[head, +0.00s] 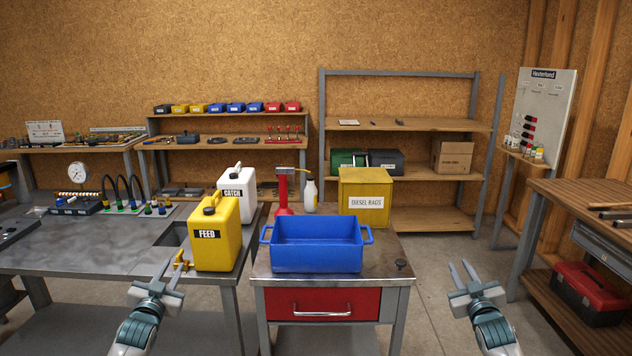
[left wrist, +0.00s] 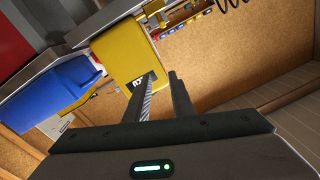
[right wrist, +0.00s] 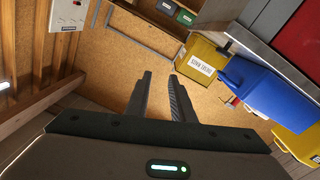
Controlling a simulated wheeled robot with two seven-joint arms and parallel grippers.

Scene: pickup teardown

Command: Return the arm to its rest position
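My left gripper (head: 174,266) is at the lower left of the head view, in front of the grey bench and near the brass tap of the yellow FEED can (head: 217,240). Its two fingers stand apart with nothing between them, as the left wrist view (left wrist: 161,78) also shows. My right gripper (head: 460,264) is over open floor, right of the red-drawer cart (head: 323,304). Its fingers are also apart and empty in the right wrist view (right wrist: 161,77). Both grippers point forward, and I see neither touching anything.
The cart carries a blue bin (head: 317,246), a yellow DIESEL RAGS box (head: 365,194) and a red pump (head: 283,190). A white CATCH can (head: 238,191) stands behind the FEED can. A wooden bench (head: 590,207) is at the right, above a red toolbox (head: 592,292). Floor between cart and bench is clear.

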